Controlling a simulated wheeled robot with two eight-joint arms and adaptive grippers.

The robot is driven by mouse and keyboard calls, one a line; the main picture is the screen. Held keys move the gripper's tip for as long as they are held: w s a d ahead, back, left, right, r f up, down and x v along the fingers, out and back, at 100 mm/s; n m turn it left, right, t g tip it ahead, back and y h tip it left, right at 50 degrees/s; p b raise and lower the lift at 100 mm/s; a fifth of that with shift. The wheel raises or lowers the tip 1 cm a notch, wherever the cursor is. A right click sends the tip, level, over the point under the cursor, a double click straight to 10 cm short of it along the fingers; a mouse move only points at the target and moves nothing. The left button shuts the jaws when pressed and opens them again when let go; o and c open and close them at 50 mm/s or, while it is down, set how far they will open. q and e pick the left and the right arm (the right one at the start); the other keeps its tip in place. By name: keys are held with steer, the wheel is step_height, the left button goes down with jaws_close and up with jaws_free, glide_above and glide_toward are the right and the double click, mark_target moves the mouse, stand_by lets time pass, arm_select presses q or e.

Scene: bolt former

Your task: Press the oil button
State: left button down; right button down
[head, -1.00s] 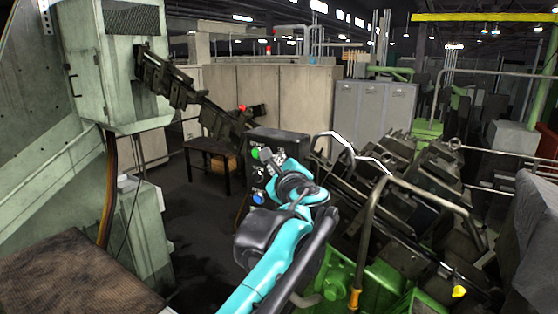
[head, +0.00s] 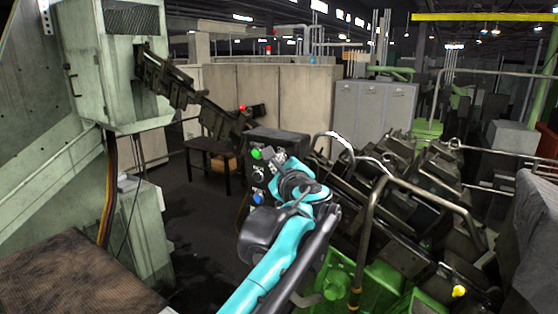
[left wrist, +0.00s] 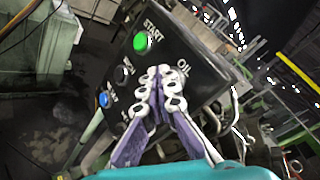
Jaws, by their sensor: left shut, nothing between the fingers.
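A black control box (head: 277,138) stands in the middle of the head view and fills the centre of the left wrist view (left wrist: 205,50). Its face carries a green START button (left wrist: 140,42), a black knob or button (left wrist: 122,73) and a blue button (left wrist: 103,99). The label OIL (left wrist: 183,66) is readable right beside my fingertips; the control belonging to it is hidden behind them. My left gripper (head: 273,162) is shut and empty, pointing at the panel face. In the left wrist view its fingertips (left wrist: 161,82) are together, close to the face; contact cannot be told.
Dark machinery and a bent metal rail (head: 362,240) stand right of my arm. A green machine base (head: 385,297) lies below. A grey-green cabinet (head: 120,60) stands at left. Dark open floor (head: 205,220) lies left of the control box.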

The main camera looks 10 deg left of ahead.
arm_select(q)
steer(key=shift+s+a, duration=0.3)
steer(key=shift+s, duration=0.5)
steer(key=s, duration=0.1)
steer(key=s+a, duration=0.1)
steer(key=s, duration=0.2)
steer(key=shift+s+a+p, duration=0.3)
steer(key=shift+a, duration=0.05)
stand_by(0.4)
